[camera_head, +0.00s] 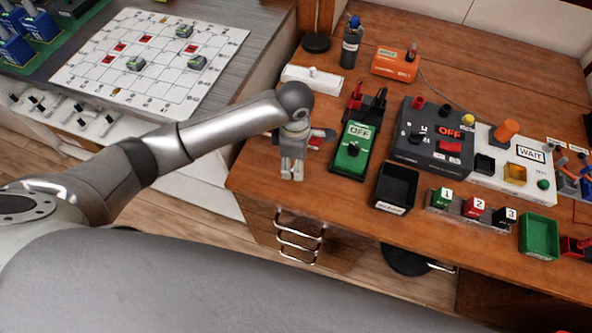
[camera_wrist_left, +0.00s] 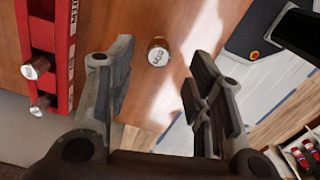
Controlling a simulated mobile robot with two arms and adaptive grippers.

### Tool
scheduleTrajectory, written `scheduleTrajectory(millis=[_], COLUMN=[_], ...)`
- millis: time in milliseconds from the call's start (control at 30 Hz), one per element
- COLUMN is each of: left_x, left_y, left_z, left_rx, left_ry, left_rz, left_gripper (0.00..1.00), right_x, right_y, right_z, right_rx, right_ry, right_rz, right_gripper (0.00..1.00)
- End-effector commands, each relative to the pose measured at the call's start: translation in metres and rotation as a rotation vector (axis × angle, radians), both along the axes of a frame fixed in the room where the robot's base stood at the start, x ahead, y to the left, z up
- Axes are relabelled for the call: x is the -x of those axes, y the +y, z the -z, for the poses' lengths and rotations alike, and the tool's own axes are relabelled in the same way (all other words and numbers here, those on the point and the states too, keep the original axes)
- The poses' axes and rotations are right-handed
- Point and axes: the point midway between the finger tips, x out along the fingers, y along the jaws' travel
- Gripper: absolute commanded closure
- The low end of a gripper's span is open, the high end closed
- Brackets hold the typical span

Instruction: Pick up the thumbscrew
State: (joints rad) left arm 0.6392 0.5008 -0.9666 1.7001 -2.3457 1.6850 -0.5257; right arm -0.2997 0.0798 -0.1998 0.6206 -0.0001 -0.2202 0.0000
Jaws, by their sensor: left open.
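In the left wrist view, a small round piece with a silver, marked face and a brown side (camera_wrist_left: 158,52) stands on the wooden bench; it looks like the thumbscrew. It appears between and beyond the fingertips of my left gripper (camera_wrist_left: 160,72), which is open and empty. Two similar silver-ended pieces (camera_wrist_left: 36,68) sit at a red block (camera_wrist_left: 48,40) to the left. In the head view my left gripper (camera_head: 291,176) points down over the bench's left front edge; the thumbscrew cannot be made out there. My right gripper is not in view.
A green OFF box (camera_head: 351,150) and a black tray (camera_head: 396,188) stand right of the gripper. A dark OFF panel (camera_head: 436,135) and a white WAIT panel (camera_head: 520,158) lie farther right. A white strip (camera_head: 312,80) is behind. A gridded board (camera_head: 150,60) lies on the left counter.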

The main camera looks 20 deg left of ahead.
Motion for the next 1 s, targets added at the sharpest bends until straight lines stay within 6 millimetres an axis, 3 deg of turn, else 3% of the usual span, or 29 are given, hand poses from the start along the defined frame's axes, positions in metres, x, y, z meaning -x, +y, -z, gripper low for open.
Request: scheduleTrajectory(millis=[233, 500, 867, 1000], left_x=[-0.002, -0.002, -0.002, -0.002], left_y=[-0.001, -0.001, -0.001, -0.001], left_z=[0.028, 0.031, 0.03, 0.03], left_rx=[0.0, 0.001, 0.001, 0.001], left_ry=[0.002, -0.002, -0.001, -0.001], left_rz=[0.0, 0.0, 0.0, 0.0], left_gripper=[0.53, 0.53, 0.99, 1.0], right_x=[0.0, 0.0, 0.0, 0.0], right_y=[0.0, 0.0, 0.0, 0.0], right_z=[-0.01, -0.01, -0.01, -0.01], right_rx=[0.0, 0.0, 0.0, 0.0], right_ry=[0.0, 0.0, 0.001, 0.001], right_rz=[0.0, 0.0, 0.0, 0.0], right_gripper=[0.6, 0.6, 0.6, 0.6])
